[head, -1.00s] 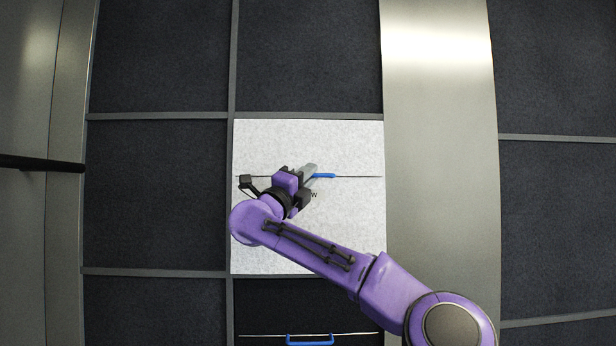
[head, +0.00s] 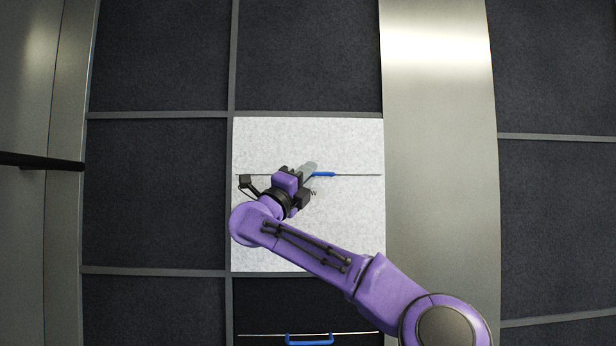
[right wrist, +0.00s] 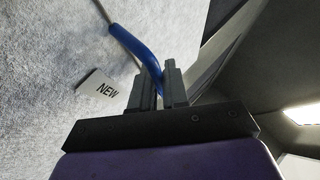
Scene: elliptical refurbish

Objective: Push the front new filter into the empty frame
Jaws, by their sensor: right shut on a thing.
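The front new filter (head: 350,235) is a pale, speckled square panel in the head view, with a blue handle (head: 324,174) on a thin rod across it. It fills the left of the right wrist view (right wrist: 50,70), with its NEW label (right wrist: 107,90) beside the fingers. My right gripper (head: 309,170) is shut on the blue handle, which passes between its fingers in the right wrist view (right wrist: 157,82). The panel covers a cell in the grey frame grid; I cannot tell how deep it sits. The wrist hides the handle's left part. My left gripper is not in view.
Dark panels (head: 305,55) fill the surrounding cells, divided by grey bars (head: 157,115). A dark cell below has another blue handle (head: 309,340) on a rod. A shiny metal strip (head: 438,120) runs down the right of the filter.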

